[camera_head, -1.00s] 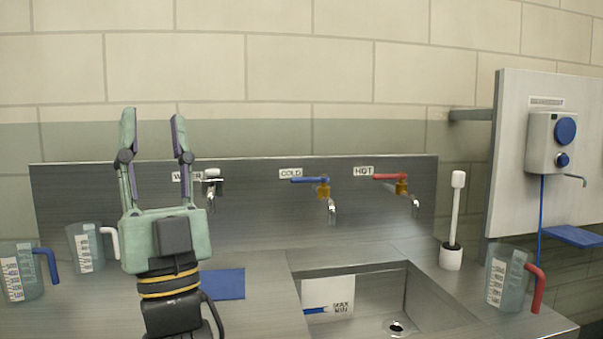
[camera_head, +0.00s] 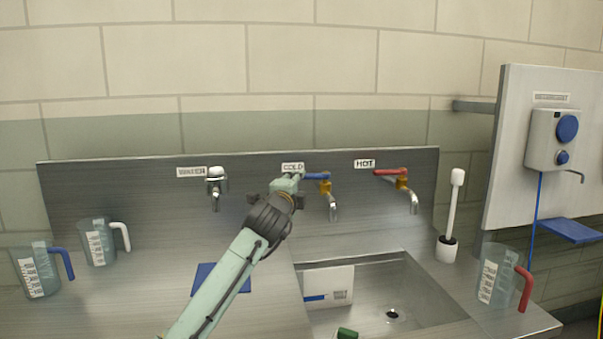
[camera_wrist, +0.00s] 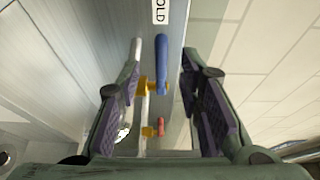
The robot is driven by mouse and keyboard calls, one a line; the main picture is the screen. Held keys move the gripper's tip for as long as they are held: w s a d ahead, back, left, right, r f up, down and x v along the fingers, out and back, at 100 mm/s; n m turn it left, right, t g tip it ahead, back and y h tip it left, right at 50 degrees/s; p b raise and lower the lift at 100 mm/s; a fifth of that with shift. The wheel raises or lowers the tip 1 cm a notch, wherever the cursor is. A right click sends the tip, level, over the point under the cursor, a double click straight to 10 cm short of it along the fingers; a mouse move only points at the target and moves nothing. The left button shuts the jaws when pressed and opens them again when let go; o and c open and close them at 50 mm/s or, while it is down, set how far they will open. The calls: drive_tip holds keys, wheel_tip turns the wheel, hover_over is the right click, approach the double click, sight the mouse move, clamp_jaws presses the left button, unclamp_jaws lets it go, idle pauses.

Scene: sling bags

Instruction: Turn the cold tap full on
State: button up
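The cold tap has a blue lever (camera_head: 318,176) on a brass body, with its chrome spout (camera_head: 333,208) pointing down, under the COLD label (camera_head: 292,167). Its lever lies sideways, pointing left, its left part hidden behind my gripper (camera_head: 290,184) in the head view. In the wrist view the blue lever (camera_wrist: 161,65) shows between the two spread fingers of my gripper (camera_wrist: 162,58), with a gap on each side. My gripper is open and holds nothing. No water shows at the spout.
The hot tap's red lever (camera_head: 390,172) is to the right and the third tap (camera_head: 215,185) to the left. The sink (camera_head: 430,290) lies below. Jugs stand on the counter at left (camera_head: 98,243) and right (camera_head: 495,278). A brush (camera_head: 452,210) stands near the sink.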

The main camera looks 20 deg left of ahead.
sight(311, 176)
drive_tip(key=w, duration=0.2)
drive_tip(key=w+a+p, duration=0.1)
drive_tip(key=w, duration=0.1)
drive_tip(key=w+p, duration=0.1)
drive_tip(key=w, duration=0.2)
drive_tip(key=shift+a, duration=0.15)
drive_tip(key=shift+c, duration=0.3)
clamp_jaws()
idle(0.4)
